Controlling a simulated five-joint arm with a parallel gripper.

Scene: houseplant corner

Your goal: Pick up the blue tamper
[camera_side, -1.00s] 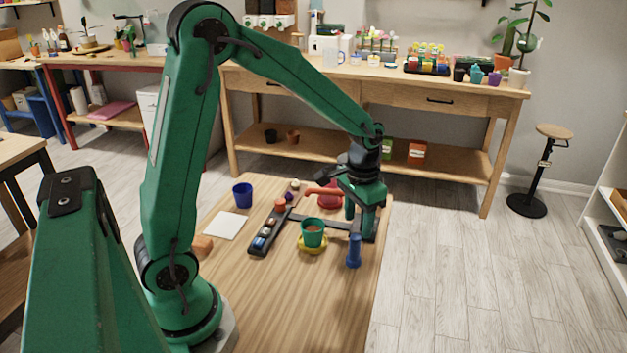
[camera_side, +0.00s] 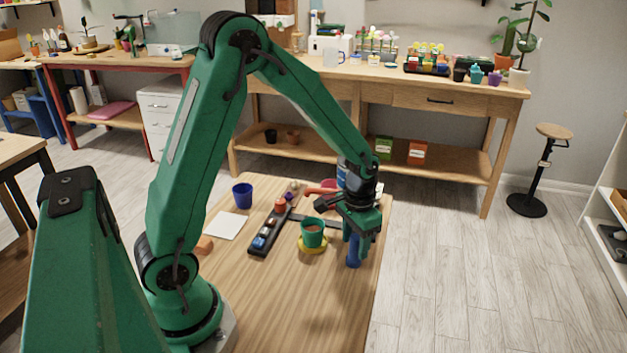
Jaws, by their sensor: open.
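The blue tamper (camera_side: 353,257) stands upright on the wooden table near its right edge. My gripper (camera_side: 357,240) is open and points down at the tamper. Its green fingers overlap the tamper's upper part in this view and hide some of it. I cannot tell whether the fingers touch it or are on both sides of it.
A green pot (camera_side: 312,236) on a yellow saucer (camera_side: 313,249) stands just left of the tamper. A dark tray (camera_side: 262,247) with several small items, a blue pot (camera_side: 242,196) and a white sheet (camera_side: 226,225) lie further left. The front of the table is clear.

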